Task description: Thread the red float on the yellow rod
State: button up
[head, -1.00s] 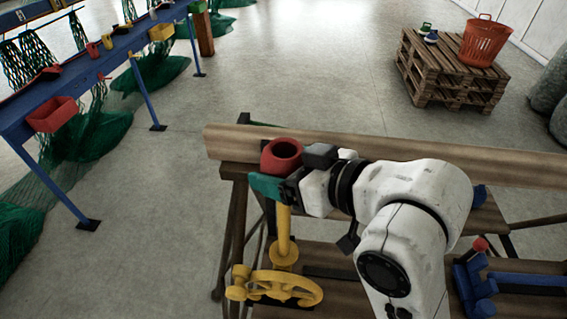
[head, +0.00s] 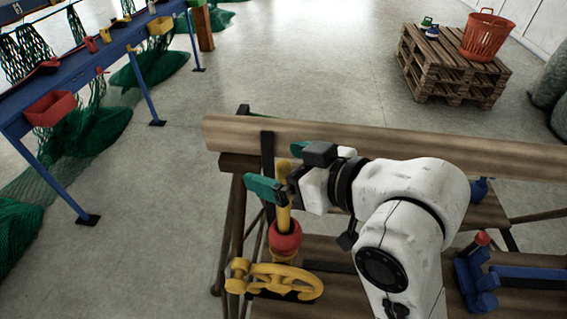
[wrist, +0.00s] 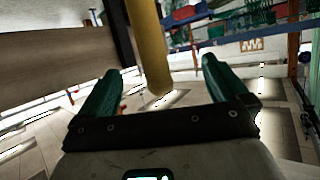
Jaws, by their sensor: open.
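The yellow rod (head: 284,207) stands upright on the wooden bench. The red float (head: 285,241) is around the rod, low down near its base, below my gripper. My gripper (head: 280,181) is open, with its green fingers on either side of the rod's upper part. In the wrist view the yellow rod (wrist: 150,50) runs between the two open fingers (wrist: 158,92). The float does not show in the wrist view.
A yellow handwheel (head: 285,282) is in front of the rod's base. A wooden rail (head: 430,147) runs behind my arm. A blue clamp-like part (head: 475,280) sits at the right. A pallet (head: 450,75) with an orange basket (head: 487,36) stands farther back.

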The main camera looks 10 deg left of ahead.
jog(key=p+v, duration=0.8)
jog(key=v, duration=0.2)
jog(key=shift+s+d+r, duration=0.2)
jog(key=shift+s, duration=0.05)
jog(key=shift+f, duration=0.1)
dwell(0.7)
